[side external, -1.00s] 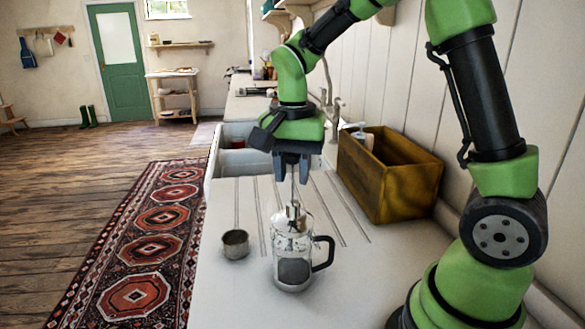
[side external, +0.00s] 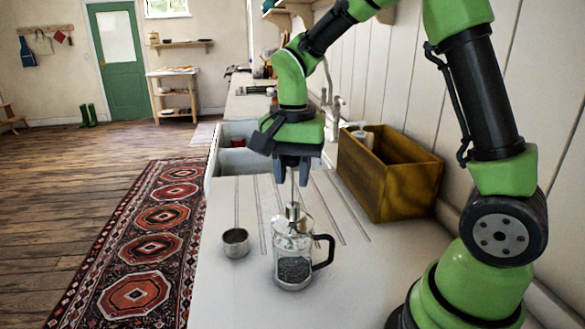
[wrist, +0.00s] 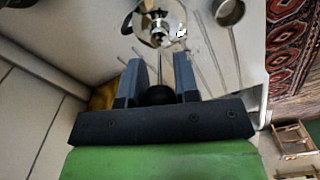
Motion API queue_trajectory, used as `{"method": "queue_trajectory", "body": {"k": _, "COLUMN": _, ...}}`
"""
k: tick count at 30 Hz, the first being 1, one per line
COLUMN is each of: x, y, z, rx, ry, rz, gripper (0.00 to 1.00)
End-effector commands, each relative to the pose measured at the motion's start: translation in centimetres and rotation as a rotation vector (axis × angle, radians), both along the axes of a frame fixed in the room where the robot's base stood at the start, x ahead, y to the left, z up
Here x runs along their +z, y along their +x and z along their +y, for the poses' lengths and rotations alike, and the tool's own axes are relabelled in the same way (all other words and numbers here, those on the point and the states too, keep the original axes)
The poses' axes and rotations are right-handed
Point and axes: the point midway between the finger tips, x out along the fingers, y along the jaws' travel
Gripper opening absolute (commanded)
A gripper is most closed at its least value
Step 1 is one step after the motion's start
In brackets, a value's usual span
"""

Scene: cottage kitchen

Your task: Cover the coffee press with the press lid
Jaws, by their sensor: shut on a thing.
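The coffee press (side external: 292,268) is a clear glass jug with a metal frame and a dark handle on its right. It stands upright on the white counter, with dark contents low inside. My gripper (side external: 293,172) is above it, pointing down, shut on the knob of the press lid (side external: 292,213). The lid's thin rod runs down from my fingers to its metal part at the press's mouth. In the wrist view the dark knob (wrist: 157,95) sits between my gripper's fingers (wrist: 160,75), and the lid's shiny metal (wrist: 157,30) overlaps the press. Whether the lid touches the rim is unclear.
A small metal cup (side external: 236,243) stands just left of the press. A wooden box (side external: 388,180) is at the back right by the wall. The sink (side external: 238,160) lies behind, past the grooved drainboard. The counter in front is clear.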

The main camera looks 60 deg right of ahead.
Motion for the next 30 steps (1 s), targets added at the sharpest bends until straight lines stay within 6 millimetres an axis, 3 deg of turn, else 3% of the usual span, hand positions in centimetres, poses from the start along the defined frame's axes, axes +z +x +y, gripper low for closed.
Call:
{"method": "queue_trajectory", "body": {"k": 8, "x": -0.6, "y": 0.0, "z": 0.0, "rx": -0.001, "ry": 0.001, "rz": 0.000, "gripper": 0.00}}
{"method": "queue_trajectory", "body": {"k": 9, "x": -0.6, "y": 0.0, "z": 0.0, "rx": -0.001, "ry": 0.001, "rz": 0.000, "gripper": 0.34}}
{"method": "queue_trajectory", "body": {"k": 10, "x": -0.6, "y": 0.0, "z": 0.0, "rx": -0.001, "ry": 0.001, "rz": 0.000, "gripper": 0.40}}
{"method": "queue_trajectory", "body": {"k": 20, "x": -0.3, "y": 0.0, "z": 0.0, "rx": 0.000, "ry": -0.001, "rz": -0.001, "gripper": 0.40}}
{"method": "queue_trajectory", "body": {"k": 30, "x": 2.5, "y": 0.0, "z": 0.0, "rx": 0.001, "ry": 0.000, "rz": -0.002, "gripper": 0.40}}
